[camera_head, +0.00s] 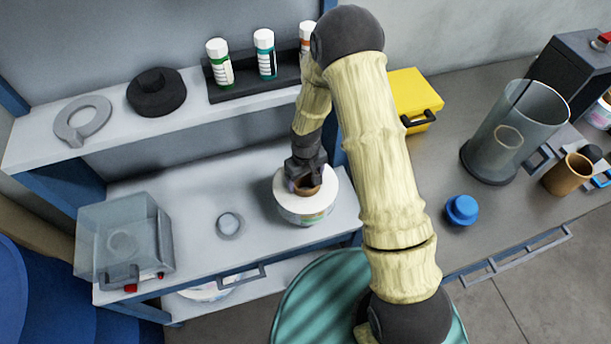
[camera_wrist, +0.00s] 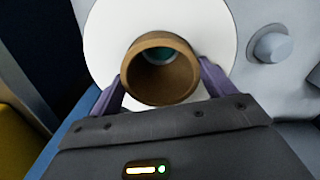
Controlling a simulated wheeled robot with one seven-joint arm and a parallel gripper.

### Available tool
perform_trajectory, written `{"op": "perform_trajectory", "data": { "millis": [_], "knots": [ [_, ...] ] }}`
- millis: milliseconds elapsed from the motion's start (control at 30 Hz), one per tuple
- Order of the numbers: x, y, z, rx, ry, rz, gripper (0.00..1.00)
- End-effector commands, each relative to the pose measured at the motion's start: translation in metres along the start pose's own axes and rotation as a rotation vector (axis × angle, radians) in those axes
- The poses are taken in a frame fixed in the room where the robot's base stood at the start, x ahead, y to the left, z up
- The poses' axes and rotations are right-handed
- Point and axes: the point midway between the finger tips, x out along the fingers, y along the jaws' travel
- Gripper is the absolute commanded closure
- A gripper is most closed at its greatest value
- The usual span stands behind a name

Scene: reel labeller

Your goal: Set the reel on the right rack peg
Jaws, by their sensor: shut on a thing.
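The reel (camera_head: 305,208) is a white roll with a printed band on its side and a brown core. It is over the right part of the white rack shelf (camera_head: 180,262). My gripper (camera_head: 304,184) reaches down from above and is shut on the core; in the wrist view its fingers (camera_wrist: 161,84) flank the brown core (camera_wrist: 160,70), with the white reel face (camera_wrist: 108,40) behind. A short round grey peg (camera_head: 230,224) stands bare left of the reel and also shows in the wrist view (camera_wrist: 271,45). Any peg under the reel is hidden. I cannot tell whether the reel touches the shelf.
A clear bin (camera_head: 122,242) stands at the shelf's left. The upper shelf holds a grey ring (camera_head: 83,120), a black disc (camera_head: 156,92) and several bottles (camera_head: 219,62). A yellow box (camera_head: 414,95), clear cylinder (camera_head: 508,135) and blue knob (camera_head: 462,209) are on the right counter.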

Motion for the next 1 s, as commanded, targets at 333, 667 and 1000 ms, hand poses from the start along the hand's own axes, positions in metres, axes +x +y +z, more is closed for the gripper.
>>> {"op": "perform_trajectory", "data": {
  "millis": [333,667,1000],
  "knots": [
    [0.009,0.0,-0.001,0.0,0.003,0.001,0.89],
    [0.018,0.0,-0.001,0.0,0.003,0.001,0.89],
    [0.027,0.0,-0.001,0.0,0.003,0.001,0.89]
  ]
}}
